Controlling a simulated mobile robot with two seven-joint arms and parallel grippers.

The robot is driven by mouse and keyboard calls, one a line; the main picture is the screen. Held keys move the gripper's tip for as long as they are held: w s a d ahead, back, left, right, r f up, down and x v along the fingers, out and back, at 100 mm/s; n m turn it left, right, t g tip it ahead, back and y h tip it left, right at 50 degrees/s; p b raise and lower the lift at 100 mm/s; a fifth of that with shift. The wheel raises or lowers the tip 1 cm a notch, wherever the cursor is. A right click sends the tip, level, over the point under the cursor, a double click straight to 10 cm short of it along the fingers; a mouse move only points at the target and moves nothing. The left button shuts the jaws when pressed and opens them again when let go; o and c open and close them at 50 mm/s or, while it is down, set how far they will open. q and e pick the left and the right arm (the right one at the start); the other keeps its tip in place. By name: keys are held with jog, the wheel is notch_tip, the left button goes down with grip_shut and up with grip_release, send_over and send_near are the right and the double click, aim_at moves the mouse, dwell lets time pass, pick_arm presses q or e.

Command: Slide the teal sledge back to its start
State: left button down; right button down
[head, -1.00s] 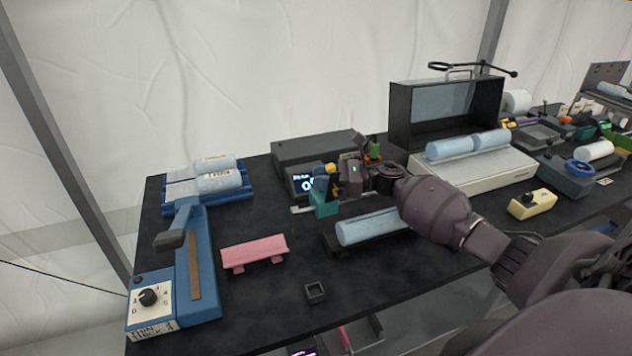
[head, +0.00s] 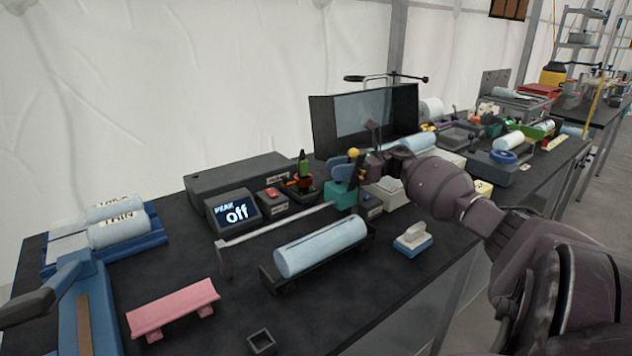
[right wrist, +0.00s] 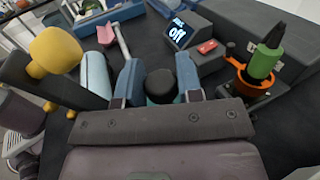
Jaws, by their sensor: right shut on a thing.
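The teal sledge (head: 341,197) sits at the right end of a pale straight rail (head: 280,224), behind the right end of a blue-white roll. My right gripper (head: 350,172) is at the sledge, shut on its dark knob. In the right wrist view the knob (right wrist: 160,86) stands between the two blue fingers, with a little teal showing by it. The fingers hide much of the sledge's top. A yellow ball (head: 353,153) shows close by the gripper. My left gripper is not in view.
The roll (head: 320,246) lies in a dark cradle in front of the rail. A display (head: 233,211) reading "PEAK off", a box with a red button (head: 272,193) and a green-topped item (head: 303,165) stand behind it. A pink bench-shaped piece (head: 173,308) lies front left.

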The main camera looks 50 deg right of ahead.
jog(key=shift+d+r, duration=0.15)
jog(key=shift+d, duration=0.2)
jog(key=c, duration=1.2)
grip_release()
jog(key=shift+o, duration=0.4)
jog(key=shift+s+d, duration=0.1)
jog(key=shift+d, duration=0.05)
jog(key=b+v, duration=0.1)
jog(key=v, duration=1)
